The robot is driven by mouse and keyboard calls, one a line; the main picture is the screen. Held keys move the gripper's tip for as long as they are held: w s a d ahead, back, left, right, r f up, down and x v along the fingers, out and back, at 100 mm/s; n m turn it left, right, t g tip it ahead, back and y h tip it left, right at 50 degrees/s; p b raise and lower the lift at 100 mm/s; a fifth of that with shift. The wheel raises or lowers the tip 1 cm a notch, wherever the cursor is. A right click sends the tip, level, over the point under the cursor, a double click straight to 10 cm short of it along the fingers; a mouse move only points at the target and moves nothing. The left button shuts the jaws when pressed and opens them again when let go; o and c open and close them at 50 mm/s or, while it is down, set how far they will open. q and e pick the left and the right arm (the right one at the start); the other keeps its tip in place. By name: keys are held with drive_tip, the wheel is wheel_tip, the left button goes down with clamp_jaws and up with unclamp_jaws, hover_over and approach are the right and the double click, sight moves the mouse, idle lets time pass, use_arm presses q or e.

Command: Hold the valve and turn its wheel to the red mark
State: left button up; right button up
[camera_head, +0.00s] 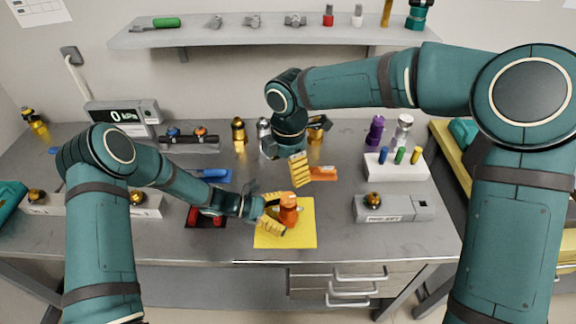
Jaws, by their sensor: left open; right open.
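An orange-red valve (289,213) stands upright on a yellow mat (303,237) near the table's front edge. Its wheel and red mark are too small to make out clearly. My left gripper (279,212) reaches in from the left, low over the mat, with its yellow fingers open beside the valve. I cannot tell whether they touch it. My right gripper (301,172) hangs above and behind the valve, fingers pointing down, open and apart from it.
A grey box with a brass knob (393,208) and a white block with coloured pegs (397,167) stand right. A dark red tray (206,218) lies left. A shelf (270,37) hangs behind.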

use_arm(q)
drive_tip(key=v, duration=1.2)
drive_tip(key=shift+s, duration=0.15)
